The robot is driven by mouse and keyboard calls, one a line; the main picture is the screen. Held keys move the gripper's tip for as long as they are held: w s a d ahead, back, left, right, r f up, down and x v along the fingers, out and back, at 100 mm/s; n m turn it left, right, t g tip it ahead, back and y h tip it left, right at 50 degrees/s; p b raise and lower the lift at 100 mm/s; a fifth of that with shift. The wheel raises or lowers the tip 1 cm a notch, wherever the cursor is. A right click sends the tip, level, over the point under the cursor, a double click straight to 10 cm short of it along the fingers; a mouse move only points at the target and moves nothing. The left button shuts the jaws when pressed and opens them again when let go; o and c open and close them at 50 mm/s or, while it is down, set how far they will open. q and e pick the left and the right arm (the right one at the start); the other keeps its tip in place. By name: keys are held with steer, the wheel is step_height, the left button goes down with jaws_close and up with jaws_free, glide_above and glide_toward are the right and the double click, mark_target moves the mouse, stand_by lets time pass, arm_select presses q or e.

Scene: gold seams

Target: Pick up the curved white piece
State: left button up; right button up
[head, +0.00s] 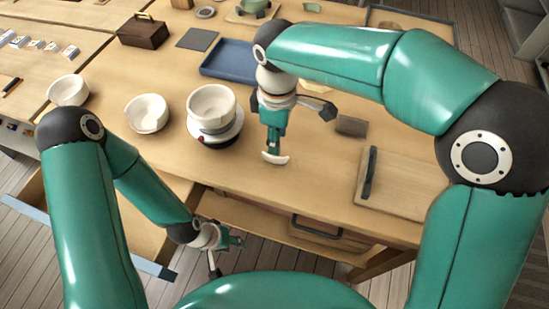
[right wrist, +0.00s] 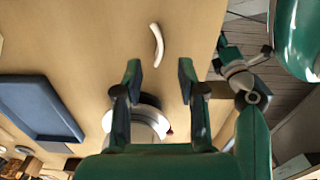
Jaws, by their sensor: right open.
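The curved white piece (head: 276,158) is a small arc-shaped shard lying on the bare wooden table near its front edge. It also shows in the right wrist view (right wrist: 157,45), just beyond the fingertips and between their lines. My right gripper (head: 272,150) points down over it in the head view, and in the right wrist view (right wrist: 158,68) its two fingers are apart with nothing between them. Whether a finger touches the piece I cannot tell. My left gripper (head: 228,259) hangs in front of the table edge, its fingers spread and empty.
A white bowl (head: 211,102) stands on a round turntable (head: 218,138) left of my right gripper. A white bowl with a broken rim (head: 147,113) and another bowl (head: 68,90) stand further left. A blue tray (head: 228,58) lies behind; a wooden board (head: 405,185) lies right.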

mark_target(275, 157)
steer(key=f, duration=0.8)
steer(key=shift+w+a+f, duration=0.1)
steer(key=shift+a+f, duration=0.15)
steer(key=shift+f, duration=0.05)
jaws_close()
